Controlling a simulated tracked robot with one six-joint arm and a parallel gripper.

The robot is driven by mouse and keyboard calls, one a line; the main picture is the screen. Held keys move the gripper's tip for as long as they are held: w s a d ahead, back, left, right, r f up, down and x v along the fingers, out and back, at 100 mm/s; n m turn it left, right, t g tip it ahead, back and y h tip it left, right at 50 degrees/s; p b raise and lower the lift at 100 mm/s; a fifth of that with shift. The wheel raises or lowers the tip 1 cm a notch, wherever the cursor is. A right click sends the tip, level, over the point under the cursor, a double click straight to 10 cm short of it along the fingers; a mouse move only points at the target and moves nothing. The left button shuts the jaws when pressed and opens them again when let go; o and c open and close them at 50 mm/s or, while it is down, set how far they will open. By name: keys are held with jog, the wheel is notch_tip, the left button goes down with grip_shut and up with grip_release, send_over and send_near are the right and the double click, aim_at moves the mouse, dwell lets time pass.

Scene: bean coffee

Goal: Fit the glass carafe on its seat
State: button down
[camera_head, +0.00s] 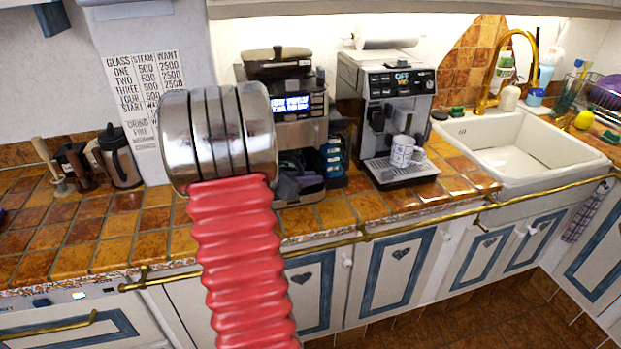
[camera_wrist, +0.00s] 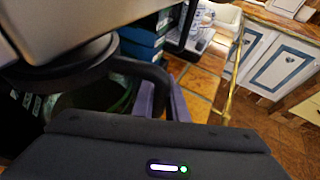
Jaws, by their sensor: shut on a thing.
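The glass carafe (camera_wrist: 88,103) shows in the wrist view as dark, greenish glass with a black handle. My gripper (camera_wrist: 162,100) has purple fingers, shut on that handle. A dark round part of the coffee maker hangs just above the carafe. In the head view the coffee maker (camera_head: 290,104), with a lit blue display, stands on the tiled counter. My red arm and metal wrist joint hide its left side, and the carafe cannot be made out clearly there. Its seat is hidden, so I cannot tell whether the carafe touches it.
Teal boxes (camera_head: 335,157) stand close at the coffee maker's right. Further right is an espresso machine (camera_head: 390,95) with a white mug (camera_head: 403,151), then a sink (camera_head: 515,150). A steel jug (camera_head: 119,157) stands left. A brass rail (camera_head: 400,232) runs along the counter front.

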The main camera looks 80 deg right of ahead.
dwell(0.6)
jog(key=c, duration=1.7)
grip_release()
jog(key=shift+f, duration=0.1)
jog(key=shift+o, duration=0.2)
jog(key=v, duration=1.4)
jog(key=shift+s+d, duration=0.1)
